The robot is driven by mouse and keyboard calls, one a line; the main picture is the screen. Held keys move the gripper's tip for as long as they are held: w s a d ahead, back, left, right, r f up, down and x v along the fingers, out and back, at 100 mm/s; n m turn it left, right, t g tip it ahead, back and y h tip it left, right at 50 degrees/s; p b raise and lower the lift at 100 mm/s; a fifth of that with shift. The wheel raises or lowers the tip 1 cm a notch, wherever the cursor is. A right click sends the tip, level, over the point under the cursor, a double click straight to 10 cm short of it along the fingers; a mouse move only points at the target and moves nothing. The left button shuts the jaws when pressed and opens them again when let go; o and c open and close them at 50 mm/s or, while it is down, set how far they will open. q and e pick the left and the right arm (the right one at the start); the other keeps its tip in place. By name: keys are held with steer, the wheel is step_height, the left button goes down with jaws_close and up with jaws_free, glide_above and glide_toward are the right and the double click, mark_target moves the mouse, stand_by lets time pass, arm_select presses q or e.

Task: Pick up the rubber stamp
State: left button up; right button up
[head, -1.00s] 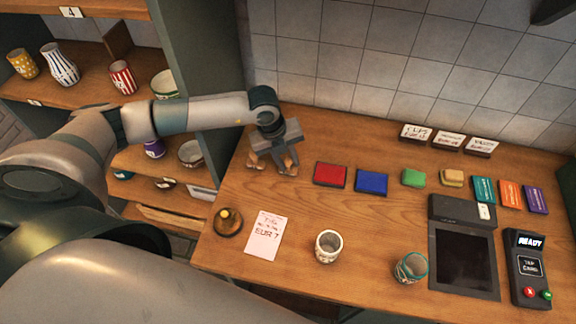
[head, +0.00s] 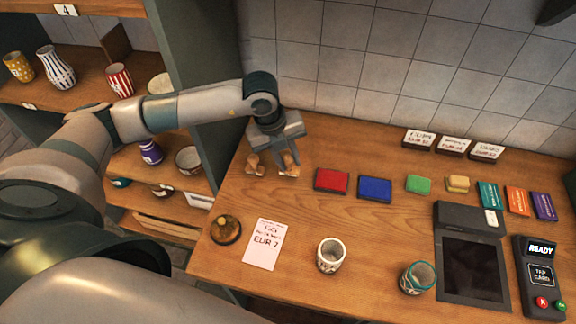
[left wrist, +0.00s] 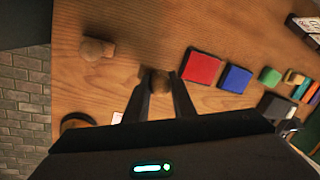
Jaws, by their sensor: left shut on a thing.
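Two wooden stamps with rounded handles show near my left gripper (head: 284,158) at the back left of the counter. In the left wrist view, the fingers of my left gripper (left wrist: 158,88) are shut on one stamp (left wrist: 158,78), with its round brown knob between the tips. In the head view this held stamp (head: 291,168) is on the right, partly covered by the fingers. The other stamp (head: 254,165) stands apart to its left; it also shows in the left wrist view (left wrist: 96,48). I cannot tell whether the held stamp touches the counter. My right gripper is not in view.
A red pad (head: 332,180) and a blue pad (head: 374,189) lie to the right. A bell (head: 226,230), a price sheet (head: 264,244) and two cups (head: 331,255) (head: 418,277) are in front. A shelf (head: 120,95) stands left; the tiled wall is behind.

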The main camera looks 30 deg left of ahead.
arm_select(q)
steer(key=s+d+r+b, duration=0.4)
steer(key=s+r, duration=0.2)
steer(key=s, duration=0.3)
steer(key=shift+d, duration=0.4)
steer(key=o, duration=0.4)
steer(key=c, duration=0.3)
steer(key=shift+o, duration=0.6)
